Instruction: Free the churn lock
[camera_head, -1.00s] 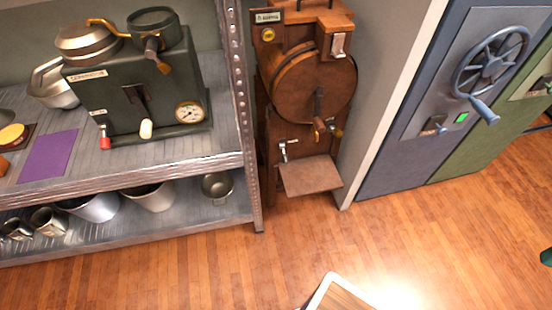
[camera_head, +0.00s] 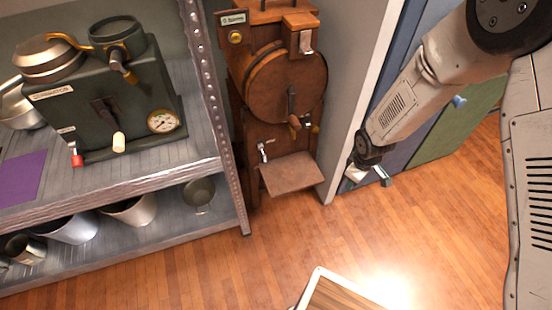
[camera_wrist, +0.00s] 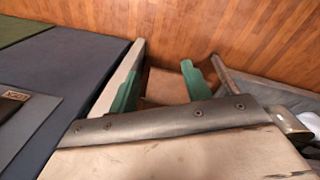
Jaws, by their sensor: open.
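The churn (camera_head: 287,85) is a wooden cabinet with a round drum, standing between the metal shelf and the pale wall. A crank with a wooden knob (camera_head: 295,122) sits on the drum's front. A pale metal latch (camera_head: 306,42) is at its upper right; I cannot tell whether this is the lock. A small metal tap (camera_head: 263,149) is above the churn's tray (camera_head: 290,176). My gripper (camera_head: 370,174) is to the right of the churn, apart from it, by the wall's edge. In the wrist view my gripper (camera_wrist: 160,80) has two green fingers spread with nothing held.
A metal shelf (camera_head: 222,128) at left holds a dark green machine (camera_head: 112,100) with a gauge and levers, with metal pots below. A pale wall (camera_head: 355,75) and blue cabinet (camera_head: 385,150) stand right of the churn. A wood-topped piece (camera_head: 345,295) is in front; the floor between is open.

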